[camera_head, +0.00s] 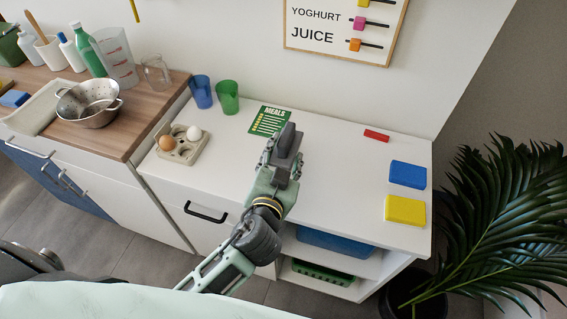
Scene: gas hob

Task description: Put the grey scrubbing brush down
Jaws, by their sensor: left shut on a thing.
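My left gripper (268,160) reaches in from the lower middle over the white counter (335,185). It is shut on the grey scrubbing brush (287,143), a dark grey block that sticks up past the fingers. The brush is over the counter, just right of and below the green meals card. I cannot tell from this view whether it touches the surface. The fingers and wrist hide part of it. My right gripper is not in view.
An egg tray (187,154), a blue cup (201,92), a green cup (228,97) and a meals card (269,121) are left of or behind the gripper. A red block (376,136), blue sponge (407,174) and yellow sponge (405,210) lie right. The counter between is clear.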

